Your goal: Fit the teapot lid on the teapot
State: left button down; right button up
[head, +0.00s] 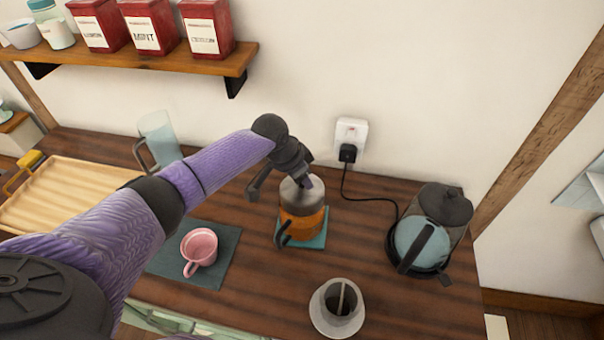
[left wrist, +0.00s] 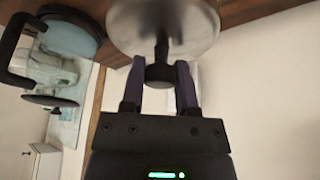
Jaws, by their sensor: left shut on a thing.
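The teapot (head: 302,224) is a glass pot with amber tea and a dark handle, upright on a teal mat (head: 318,242) at mid-counter. The teapot lid (head: 291,193) is a grey metal disc with a black knob. It is at the top of the pot; I cannot tell whether it is seated or just above. My left gripper (head: 307,183) is over the pot. In the left wrist view, the left gripper (left wrist: 160,76) is shut on the knob, with the lid (left wrist: 190,25) filling the top of the picture. My right gripper is not in view.
An electric kettle (head: 440,215) stands right, its cord running to a wall socket. A pink mug (head: 201,246) sits on a dark mat left of the pot. A wooden tray (head: 70,190) lies far left.

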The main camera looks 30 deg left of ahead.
pick_arm(q)
jog(key=shift+f, duration=0.3)
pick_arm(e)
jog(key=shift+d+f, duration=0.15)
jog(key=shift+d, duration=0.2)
pick_arm(q)
jog(key=shift+f, duration=0.2)
jog(key=c, duration=0.7)
grip_release()
jog(key=o, duration=0.4)
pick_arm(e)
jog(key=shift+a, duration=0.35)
